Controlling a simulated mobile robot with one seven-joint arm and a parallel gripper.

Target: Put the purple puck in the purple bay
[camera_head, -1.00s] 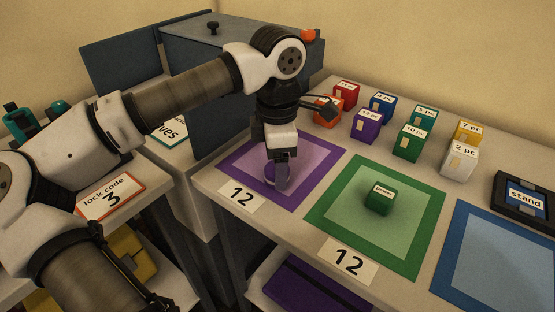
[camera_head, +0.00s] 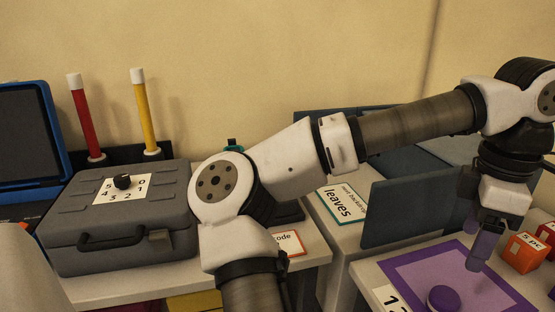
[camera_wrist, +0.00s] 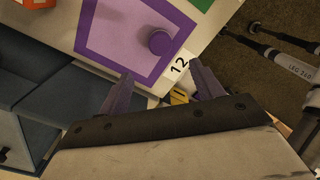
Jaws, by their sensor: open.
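The purple puck (camera_head: 443,298) lies flat inside the purple bay (camera_head: 404,274), on its lighter inner area near the front edge by the number card. In the wrist view the puck (camera_wrist: 160,42) also sits inside the purple-bordered bay (camera_wrist: 84,28), near the corner beside the "12" card. My gripper (camera_head: 478,237) is above the far part of the bay, apart from the puck. In the wrist view its two purple fingers (camera_wrist: 160,90) are spread with nothing between them.
An orange box (camera_head: 523,252) stands right of the bay. A blue-grey open bin (camera_head: 410,187) and a "leaves" sign (camera_head: 343,203) are to the left. A grey case with a dial (camera_head: 120,225) stands on the left table, with red and yellow rods (camera_head: 143,110) behind it.

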